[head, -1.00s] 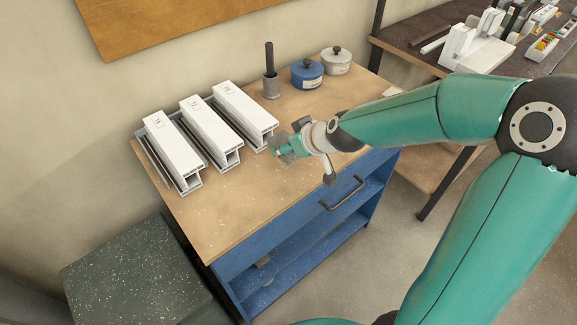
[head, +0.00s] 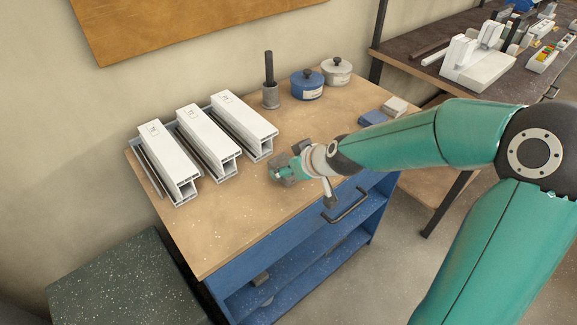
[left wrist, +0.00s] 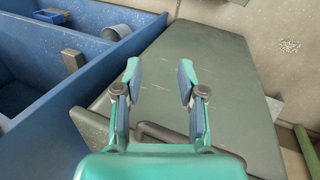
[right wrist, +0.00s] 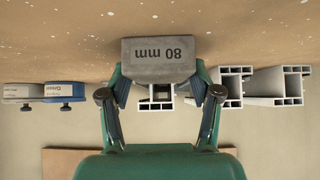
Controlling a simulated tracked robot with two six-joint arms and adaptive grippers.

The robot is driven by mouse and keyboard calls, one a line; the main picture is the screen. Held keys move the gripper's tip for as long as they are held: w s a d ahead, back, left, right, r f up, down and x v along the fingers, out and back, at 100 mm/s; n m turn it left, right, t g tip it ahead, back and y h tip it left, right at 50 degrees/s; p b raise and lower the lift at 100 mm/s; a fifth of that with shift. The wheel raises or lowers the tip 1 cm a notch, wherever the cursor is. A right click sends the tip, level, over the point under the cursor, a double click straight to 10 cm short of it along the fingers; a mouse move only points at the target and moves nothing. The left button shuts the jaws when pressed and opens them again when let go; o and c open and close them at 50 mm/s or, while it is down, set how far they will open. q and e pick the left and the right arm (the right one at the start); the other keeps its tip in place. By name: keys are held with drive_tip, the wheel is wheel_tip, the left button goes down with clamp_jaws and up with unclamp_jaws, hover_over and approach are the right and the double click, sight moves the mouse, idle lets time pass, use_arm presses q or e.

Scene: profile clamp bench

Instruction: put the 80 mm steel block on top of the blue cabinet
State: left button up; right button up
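The 80 mm steel block (right wrist: 160,62) is a grey block labelled "80 mm", upside down in the right wrist view, between the fingertips of my right gripper (right wrist: 160,88). In the head view the right gripper (head: 290,172) is low over the blue cabinet's wooden top (head: 225,225), in front of the white profiles. I cannot tell whether the block touches the top. The blue cabinet (head: 245,270) has a handled drawer and open shelves. My left gripper (left wrist: 160,82) is open and empty, near a dark green-grey surface (left wrist: 215,70); it is out of the head view.
Three white profiles (head: 205,140) lie in holders at the left of the top. Blue and pale blocks (head: 373,118) lie at the right. The front left is clear.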

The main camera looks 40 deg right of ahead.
drive_tip(key=shift+o, duration=1.2)
drive_tip(key=shift+r, duration=0.1)
drive_tip(key=shift+s+r, duration=0.1)
drive_tip(key=shift+r, duration=0.05)
drive_tip(key=p+v, duration=0.1)
drive_tip(key=v, duration=1)
drive_tip(key=shift+s+r, duration=0.2)
drive_tip(key=shift+s, duration=0.05)
drive_tip(key=shift+d, duration=0.1)
